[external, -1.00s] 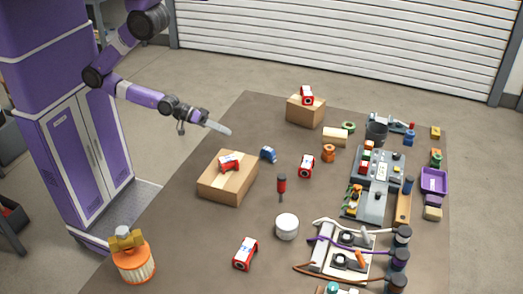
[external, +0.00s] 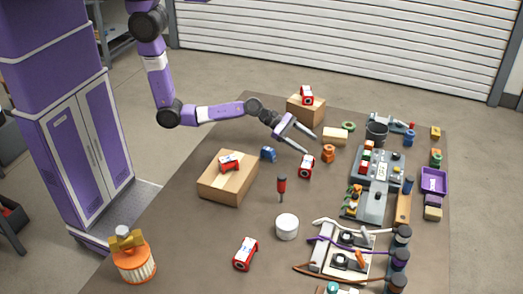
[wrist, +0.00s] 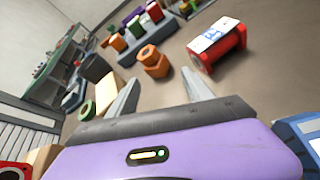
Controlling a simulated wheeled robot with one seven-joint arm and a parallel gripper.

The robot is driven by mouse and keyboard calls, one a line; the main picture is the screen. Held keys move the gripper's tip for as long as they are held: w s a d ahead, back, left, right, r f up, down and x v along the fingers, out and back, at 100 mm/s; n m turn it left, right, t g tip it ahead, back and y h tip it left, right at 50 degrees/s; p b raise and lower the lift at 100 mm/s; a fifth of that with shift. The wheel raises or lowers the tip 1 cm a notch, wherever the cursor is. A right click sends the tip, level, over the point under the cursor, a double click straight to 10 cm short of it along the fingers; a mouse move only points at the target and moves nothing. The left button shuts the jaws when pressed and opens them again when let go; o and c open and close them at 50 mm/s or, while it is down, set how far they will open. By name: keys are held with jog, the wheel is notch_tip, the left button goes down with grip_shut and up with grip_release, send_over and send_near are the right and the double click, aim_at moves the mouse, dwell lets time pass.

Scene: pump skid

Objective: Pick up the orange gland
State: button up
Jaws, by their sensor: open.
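The orange gland (external: 328,153) stands on the brown mat, a short way right of my gripper (external: 309,143). In the wrist view the orange gland (wrist: 152,62) shows as a stepped orange piece just beyond the gap between the fingertips. My gripper (wrist: 161,76) is open with nothing between its fingers. The fingers point toward the gland and are apart from it. How high they are above the mat is hard to tell.
A red-and-white block (external: 306,166) lies close below my fingertips. A tan block (external: 335,136) and a green ring (external: 348,127) lie behind the gland. A grey fixture (external: 378,170) stands to its right. A cardboard box (external: 305,108) carries another red block.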

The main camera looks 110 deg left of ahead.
aim_at(334, 154)
jog(key=w+n, duration=0.2)
jog(key=w, duration=0.1)
jog(key=w+n+h, duration=0.1)
jog(key=shift+w+a+r+b, duration=0.2)
jog(key=shift+a+r+b, duration=0.1)
jog(key=shift+a+b, duration=0.1)
jog(key=shift+w, duration=0.25)
jog(key=x, duration=0.7)
jog(key=shift+w+d+r, duration=0.15)
jog(key=shift+w+d, duration=0.05)
jog(key=shift+w, duration=0.05)
grip_shut()
